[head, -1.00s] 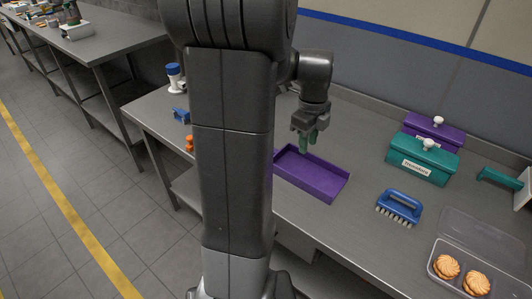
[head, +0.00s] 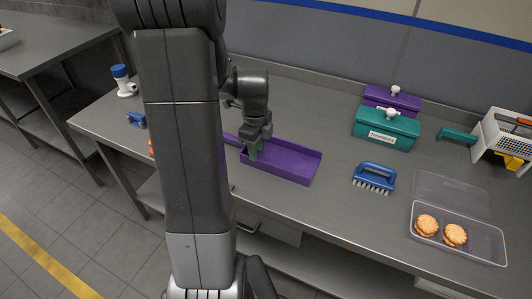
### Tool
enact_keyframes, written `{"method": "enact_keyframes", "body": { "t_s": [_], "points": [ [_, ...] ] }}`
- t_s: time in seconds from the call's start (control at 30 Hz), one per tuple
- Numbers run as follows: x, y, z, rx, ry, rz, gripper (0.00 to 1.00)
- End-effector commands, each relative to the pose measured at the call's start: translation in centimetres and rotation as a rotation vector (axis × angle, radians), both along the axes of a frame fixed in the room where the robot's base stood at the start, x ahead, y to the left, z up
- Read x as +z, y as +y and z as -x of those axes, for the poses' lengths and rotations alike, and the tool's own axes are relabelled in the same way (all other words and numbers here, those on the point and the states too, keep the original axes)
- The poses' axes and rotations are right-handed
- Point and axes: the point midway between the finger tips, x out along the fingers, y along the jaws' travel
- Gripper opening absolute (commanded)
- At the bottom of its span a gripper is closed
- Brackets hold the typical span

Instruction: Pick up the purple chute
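The purple chute (head: 283,166) is a long, shallow, open trough lying on the steel worktop, right of my column. My arm and column hide its left part.
A blue brush (head: 374,177) lies right of the chute. Behind it stand a teal lidded box (head: 385,131) and a purple lidded box (head: 393,98). A clear tray (head: 478,243) with two biscuits is at front right. A white caddy (head: 497,133) stands far right. Worktop between chute and brush is clear.

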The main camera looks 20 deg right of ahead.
Motion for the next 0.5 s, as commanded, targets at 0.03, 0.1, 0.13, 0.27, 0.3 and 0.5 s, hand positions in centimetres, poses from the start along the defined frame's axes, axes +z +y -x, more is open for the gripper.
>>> {"method": "enact_keyframes", "body": {
  "t_s": [0.03,0.1,0.13,0.27,0.3,0.5],
  "points": [
    [-0.6,-0.1,0.0,-0.001,0.004,-0.002,0.31],
    [-1.6,-0.2,0.0,-0.001,0.005,-0.003,0.31],
    [-2.0,-0.2,0.0,-0.001,0.005,-0.003,0.31],
    [-3.8,-0.3,0.0,0.0,0.006,-0.003,0.31],
    [-4.2,-0.3,-0.1,0.0,0.004,-0.002,0.31],
    [-4.8,-0.3,-0.1,0.0,0.001,0.0,0.31]
  ]
}}
